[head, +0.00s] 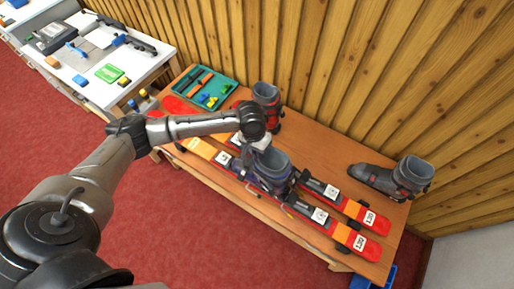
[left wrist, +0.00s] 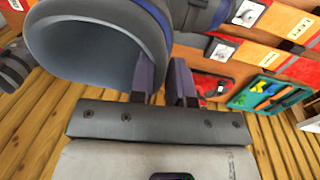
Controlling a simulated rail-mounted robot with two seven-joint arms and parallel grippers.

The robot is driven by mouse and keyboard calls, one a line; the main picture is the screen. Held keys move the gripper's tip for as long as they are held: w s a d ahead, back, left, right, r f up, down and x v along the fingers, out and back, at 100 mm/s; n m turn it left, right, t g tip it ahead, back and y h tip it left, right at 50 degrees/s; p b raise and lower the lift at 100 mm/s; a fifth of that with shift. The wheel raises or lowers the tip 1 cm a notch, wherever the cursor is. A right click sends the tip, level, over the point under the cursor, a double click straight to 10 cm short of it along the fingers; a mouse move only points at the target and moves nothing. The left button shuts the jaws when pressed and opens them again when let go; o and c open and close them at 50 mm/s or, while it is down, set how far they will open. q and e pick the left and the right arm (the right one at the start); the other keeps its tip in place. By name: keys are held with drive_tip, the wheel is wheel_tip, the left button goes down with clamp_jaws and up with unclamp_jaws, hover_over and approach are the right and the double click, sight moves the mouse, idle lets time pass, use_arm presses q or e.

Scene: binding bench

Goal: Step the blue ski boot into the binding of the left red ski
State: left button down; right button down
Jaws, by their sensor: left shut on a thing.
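The blue ski boot (head: 273,165) stands roughly upright over the middle of the nearer red ski (head: 345,238). In the left wrist view its open grey cuff (left wrist: 95,50) fills the upper left. My left gripper (head: 260,147) is shut on the cuff's rim from above; its two fingers show in the left wrist view (left wrist: 167,80). The second red ski (head: 360,211) lies parallel on the far side. The boot and my arm hide the binding under them, so I cannot tell whether the sole touches it. My right gripper is not in view.
The skis lie on a wooden bench (head: 330,150) against a plank wall. A red-and-grey boot (head: 267,97) and a green tray (head: 198,93) stand behind them. A dark grey boot (head: 385,180) stands at right. A white table (head: 95,62) with tools is at left.

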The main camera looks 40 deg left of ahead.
use_arm(q)
drive_tip(key=shift+f, duration=0.75)
drive_tip(key=shift+f+b, duration=0.3)
drive_tip(key=shift+f, duration=0.2)
drive_tip(key=c, duration=1.5)
unclamp_jaws()
drive_tip(key=o, duration=0.5)
drive_tip(key=shift+c, duration=0.2)
drive_tip(key=shift+o, duration=0.8)
drive_tip(key=shift+f, duration=0.1)
drive_tip(key=o, duration=0.4)
drive_tip(key=shift+c, duration=0.2)
drive_tip(key=shift+r, duration=0.2)
